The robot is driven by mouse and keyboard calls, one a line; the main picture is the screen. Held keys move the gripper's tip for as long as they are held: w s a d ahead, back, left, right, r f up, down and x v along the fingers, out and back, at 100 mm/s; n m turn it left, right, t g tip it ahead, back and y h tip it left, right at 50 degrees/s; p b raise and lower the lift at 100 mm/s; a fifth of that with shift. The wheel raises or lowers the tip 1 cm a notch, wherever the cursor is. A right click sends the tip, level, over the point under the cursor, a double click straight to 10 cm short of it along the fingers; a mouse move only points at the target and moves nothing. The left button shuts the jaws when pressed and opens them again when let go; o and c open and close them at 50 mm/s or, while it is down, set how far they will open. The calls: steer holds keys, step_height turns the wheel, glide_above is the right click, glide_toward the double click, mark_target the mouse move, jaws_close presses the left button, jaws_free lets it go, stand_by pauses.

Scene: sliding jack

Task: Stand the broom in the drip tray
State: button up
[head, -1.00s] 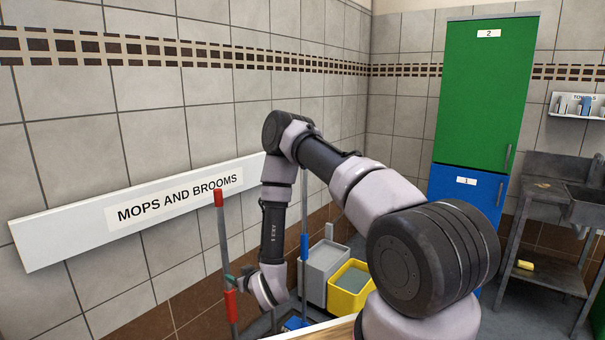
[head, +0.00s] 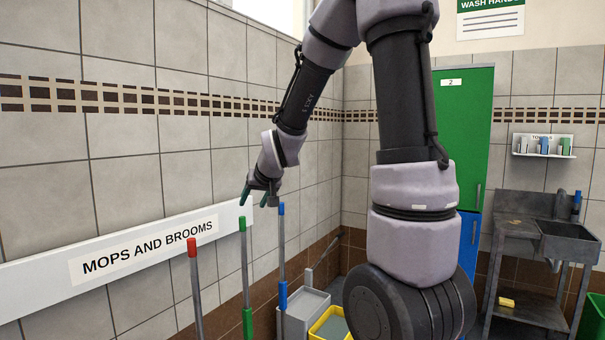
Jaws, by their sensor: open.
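Three long handles stand near the wall at the lower left: one with a red tip (head: 193,252), one with a green tip and green grip (head: 244,265), and one with a blue tip and blue grip (head: 282,250). Their lower ends are cut off by the frame, so I cannot tell which is the broom. The drip tray cannot be made out. My gripper (head: 254,199) is open and empty, its fingers pointing down. In the picture it is just above the green tip and left of the blue one; the depth between them is unclear.
A white "MOPS AND BROOMS" board (head: 40,262) runs along the left wall. A grey bin (head: 302,318) and a yellow bucket (head: 328,323) stand on the floor behind the handles. A green and blue cabinet (head: 462,130) and a metal sink (head: 570,243) are at right.

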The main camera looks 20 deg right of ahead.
steer(key=s+d+r+m+g, duration=0.1)
steer(key=s+r, duration=0.4)
steer(key=s, duration=0.7)
steer(key=s+d+r+m+g, duration=0.1)
steer(key=s+r, duration=0.5)
steer(key=s, duration=0.7)
steer(key=shift+s+d+m+y, duration=0.25)
steer(key=shift+d+m, duration=0.25)
steer(key=shift+d, duration=0.35)
steer(key=shift+w, duration=0.1)
